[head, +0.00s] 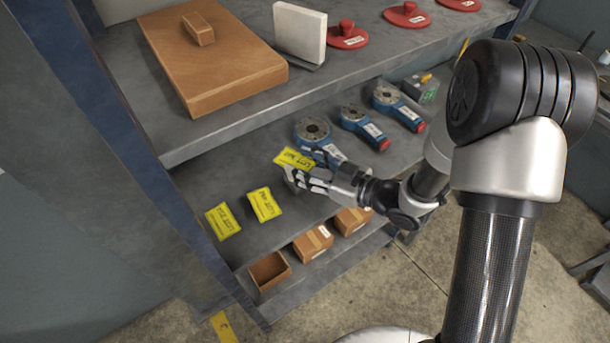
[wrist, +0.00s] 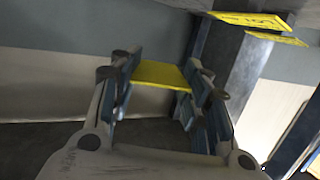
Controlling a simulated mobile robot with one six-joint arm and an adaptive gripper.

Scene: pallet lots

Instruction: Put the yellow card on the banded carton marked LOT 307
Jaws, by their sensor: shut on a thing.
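My gripper (head: 294,178) is shut on a yellow card (head: 293,158) and holds it above the middle shelf, left of the blue tools. In the wrist view the held yellow card (wrist: 160,74) sits between the two fingers. Its print starts with LOT, but I cannot read the number surely. Two more yellow cards (head: 264,205) (head: 223,221) lie on the middle shelf to the left. On the bottom shelf stand two closed brown cartons (head: 313,243) (head: 352,220) with white labels. I cannot read which one is LOT 307. The shelf above partly hides them.
An open, empty-looking brown box (head: 270,271) stands left of the cartons. Several blue tools (head: 313,131) lie on the middle shelf. The top shelf holds a wooden board (head: 210,60), a white plate (head: 300,33) and red lids (head: 347,37). A blue upright (head: 130,140) stands at left.

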